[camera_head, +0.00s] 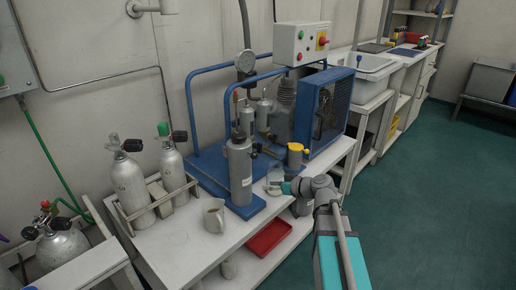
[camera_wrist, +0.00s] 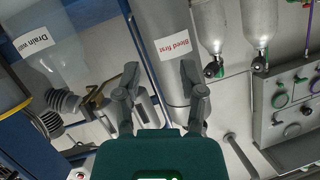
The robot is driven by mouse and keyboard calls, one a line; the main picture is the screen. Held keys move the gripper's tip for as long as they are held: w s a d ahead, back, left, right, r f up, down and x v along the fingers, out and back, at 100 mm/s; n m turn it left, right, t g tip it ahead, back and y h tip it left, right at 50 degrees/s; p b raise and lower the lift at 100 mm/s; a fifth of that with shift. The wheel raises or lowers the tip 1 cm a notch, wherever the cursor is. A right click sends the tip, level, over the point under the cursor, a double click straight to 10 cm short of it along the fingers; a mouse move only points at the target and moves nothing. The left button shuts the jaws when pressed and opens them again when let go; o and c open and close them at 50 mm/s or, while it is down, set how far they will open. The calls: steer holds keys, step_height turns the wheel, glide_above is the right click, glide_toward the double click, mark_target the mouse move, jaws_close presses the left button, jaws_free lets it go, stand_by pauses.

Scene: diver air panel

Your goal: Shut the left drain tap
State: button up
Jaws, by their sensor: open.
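No part can be surely picked out as the left drain tap. In the head view, a grey filter cylinder (camera_head: 240,168) stands at the front of the blue-framed compressor. The wrist view shows a grey cylinder (camera_wrist: 166,40) with a red "Bleed first" label, beyond my fingers. A small brown lever-like fitting (camera_wrist: 97,93) and pale metal parts lie just left of my left finger; whether they are a tap is unclear. My gripper (camera_wrist: 160,78) is open, its fingers apart with nothing held. In the head view my gripper (camera_head: 283,187) is low, right of the cylinder.
A clear container (camera_wrist: 50,50) labelled "Drain wa…" is left in the wrist view. A white jug (camera_head: 214,217), a yellow-topped container (camera_head: 295,155) and grey bottles (camera_head: 129,182) stand around the bench (camera_head: 185,250). A red tray (camera_head: 268,238) lies below. Green floor (camera_head: 430,170) is clear at right.

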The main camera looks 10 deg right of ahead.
mark_target(261, 148)
steer(key=w+d+r+t, duration=0.3)
steer(key=d+r+t, duration=0.2)
steer(key=d+r, duration=0.1)
steer(key=shift+w+d+r, duration=0.15)
steer(key=shift+d+r, duration=0.1)
steer(key=shift+d, duration=0.25)
steer(key=x, duration=1.4)
steer(key=shift+a+r, duration=0.1)
